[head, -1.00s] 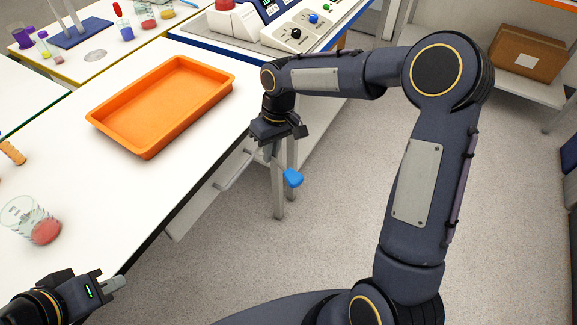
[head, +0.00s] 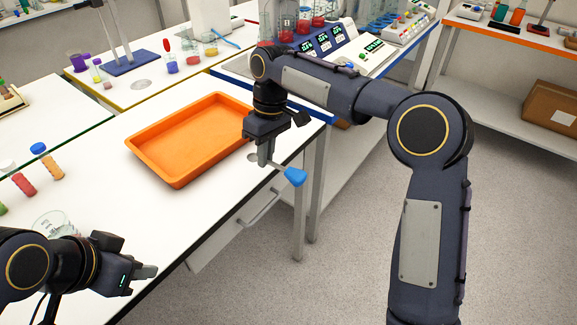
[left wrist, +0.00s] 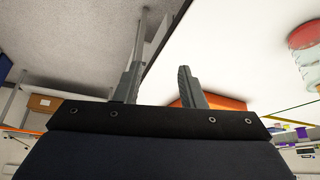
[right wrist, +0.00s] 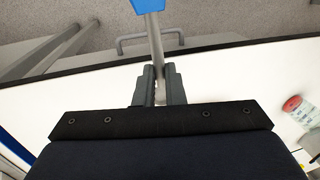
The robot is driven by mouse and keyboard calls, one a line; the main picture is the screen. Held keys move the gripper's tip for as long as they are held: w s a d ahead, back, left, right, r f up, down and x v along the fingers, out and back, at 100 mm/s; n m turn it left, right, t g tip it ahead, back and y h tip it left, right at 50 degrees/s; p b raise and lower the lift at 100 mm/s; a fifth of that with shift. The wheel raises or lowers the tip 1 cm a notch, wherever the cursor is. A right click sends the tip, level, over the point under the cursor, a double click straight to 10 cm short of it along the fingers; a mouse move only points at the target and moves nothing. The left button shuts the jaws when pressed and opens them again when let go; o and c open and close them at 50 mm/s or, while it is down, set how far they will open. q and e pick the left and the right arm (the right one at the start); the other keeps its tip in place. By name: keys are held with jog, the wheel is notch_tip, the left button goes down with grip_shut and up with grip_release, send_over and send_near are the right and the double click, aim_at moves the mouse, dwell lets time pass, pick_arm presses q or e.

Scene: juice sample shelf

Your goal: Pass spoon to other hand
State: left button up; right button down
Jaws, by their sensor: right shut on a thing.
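The spoon has a blue end (head: 295,177) and a thin metal shaft. My right gripper (head: 265,160) is shut on its shaft, in the air near the table's front edge. In the head view the blue end points right and a round metal end shows left of the fingers. In the right wrist view the shaft (right wrist: 155,42) runs up from between the fingers (right wrist: 158,85) to the blue end. My left gripper (head: 147,272) is at the lower left, apart from the spoon. In the left wrist view its fingers (left wrist: 158,85) are spread and empty.
An orange tray (head: 165,172) lies on the white table behind the right gripper. A glass beaker (head: 52,222) stands behind my left gripper, with several capped tubes (head: 47,163) beyond. A drawer handle (head: 258,208) sticks out below the table edge. Open floor lies right of the table.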

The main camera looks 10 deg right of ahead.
pick_arm(q)
jog(key=w+d+r+m, duration=0.3)
jog(key=w+d+m, duration=0.2)
jog(key=d+m, duration=0.1)
jog(key=m+t+y, duration=0.1)
jog(key=m+t, duration=0.2)
jog(key=m, duration=1.1)
send_near(290, 173)
jog(key=x, duration=0.9)
jog(key=shift+w+f, duration=0.1)
jog(key=shift+f, duration=0.1)
grip_shut()
pick_arm(e)
jog(key=c, duration=1.4)
grip_release()
jog(key=shift+c, duration=0.2)
jog(key=shift+r, duration=0.1)
